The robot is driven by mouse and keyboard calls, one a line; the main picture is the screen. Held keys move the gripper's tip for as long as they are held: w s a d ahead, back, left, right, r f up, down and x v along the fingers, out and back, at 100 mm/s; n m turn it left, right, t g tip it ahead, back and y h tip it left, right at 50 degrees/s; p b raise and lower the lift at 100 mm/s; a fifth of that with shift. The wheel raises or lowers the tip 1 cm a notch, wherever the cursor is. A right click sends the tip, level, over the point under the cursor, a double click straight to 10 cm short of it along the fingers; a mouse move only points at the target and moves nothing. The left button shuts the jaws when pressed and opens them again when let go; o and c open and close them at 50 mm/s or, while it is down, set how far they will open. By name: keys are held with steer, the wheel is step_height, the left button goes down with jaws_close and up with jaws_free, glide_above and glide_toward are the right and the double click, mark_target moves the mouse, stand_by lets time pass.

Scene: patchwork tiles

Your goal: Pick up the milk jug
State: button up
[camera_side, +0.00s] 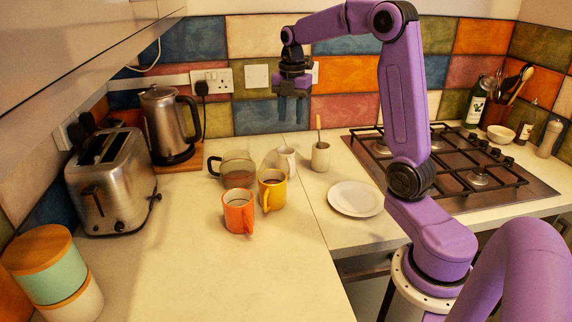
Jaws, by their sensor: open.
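A small white milk jug (287,160) stands upright on the counter in the side view, behind the yellow mug and left of the cream pot that holds a spoon. The yellow mug (272,191) covers part of the jug's lower side. My gripper (291,112) is dark and points down. It is open and empty, in the air above the jug and apart from it.
A white plate (356,199) lies to the right, before the gas hob (465,165). A kettle (170,125) and toaster (112,180) stand left. The front counter is clear.

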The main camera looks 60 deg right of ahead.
mark_target(290, 163)
step_height(290, 163, down, 17)
steer(key=shift+a+f, duration=0.1)
jaws_close()
stand_by(0.6)
